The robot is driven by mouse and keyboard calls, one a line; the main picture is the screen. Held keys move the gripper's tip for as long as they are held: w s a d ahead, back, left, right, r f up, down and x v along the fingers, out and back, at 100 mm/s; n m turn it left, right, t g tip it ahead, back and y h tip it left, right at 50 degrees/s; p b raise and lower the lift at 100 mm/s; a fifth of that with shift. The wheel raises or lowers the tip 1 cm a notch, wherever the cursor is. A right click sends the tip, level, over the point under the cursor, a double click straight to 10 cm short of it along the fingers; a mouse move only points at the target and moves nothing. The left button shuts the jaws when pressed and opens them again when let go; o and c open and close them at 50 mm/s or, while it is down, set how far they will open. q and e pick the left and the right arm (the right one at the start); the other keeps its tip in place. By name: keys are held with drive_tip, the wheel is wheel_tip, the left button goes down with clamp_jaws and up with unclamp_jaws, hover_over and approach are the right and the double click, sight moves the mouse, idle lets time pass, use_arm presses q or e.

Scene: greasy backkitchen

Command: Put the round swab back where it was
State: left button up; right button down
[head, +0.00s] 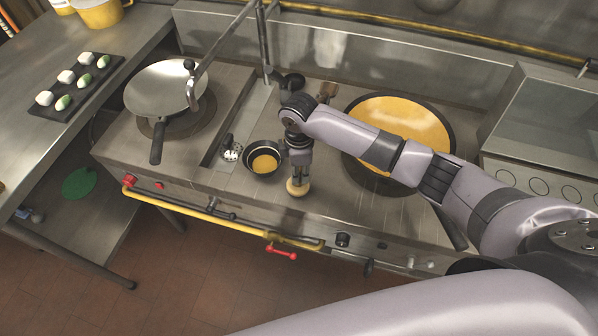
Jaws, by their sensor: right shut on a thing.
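The round swab (297,188) is a small pale tan disc-like pad at the lower end of my right gripper (299,172). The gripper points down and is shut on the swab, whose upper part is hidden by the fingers. It is over the steel cooking top, just right of a small black pot (250,148) with yellow liquid in it. I cannot tell whether the swab touches the steel. My left gripper is not in view.
A large round pan (353,160) with a yellow layer lies behind my right arm. A steel wok (158,88) is on the left burner under a tap. A dark tray (73,98) holds several white and green pieces. A yellow rail (217,212) runs along the front.

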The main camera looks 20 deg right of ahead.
drive_tip(key=shift+f, duration=0.75)
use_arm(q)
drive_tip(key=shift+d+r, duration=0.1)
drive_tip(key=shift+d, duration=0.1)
use_arm(e)
drive_tip(key=shift+f, duration=0.15)
drive_tip(key=c, duration=1.5)
unclamp_jaws()
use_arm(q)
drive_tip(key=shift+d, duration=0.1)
use_arm(e)
drive_tip(key=shift+o, duration=0.2)
wheel_tip(320, 180, up, 12)
drive_tip(key=shift+r+b, duration=0.2)
drive_tip(key=shift+b, duration=0.65)
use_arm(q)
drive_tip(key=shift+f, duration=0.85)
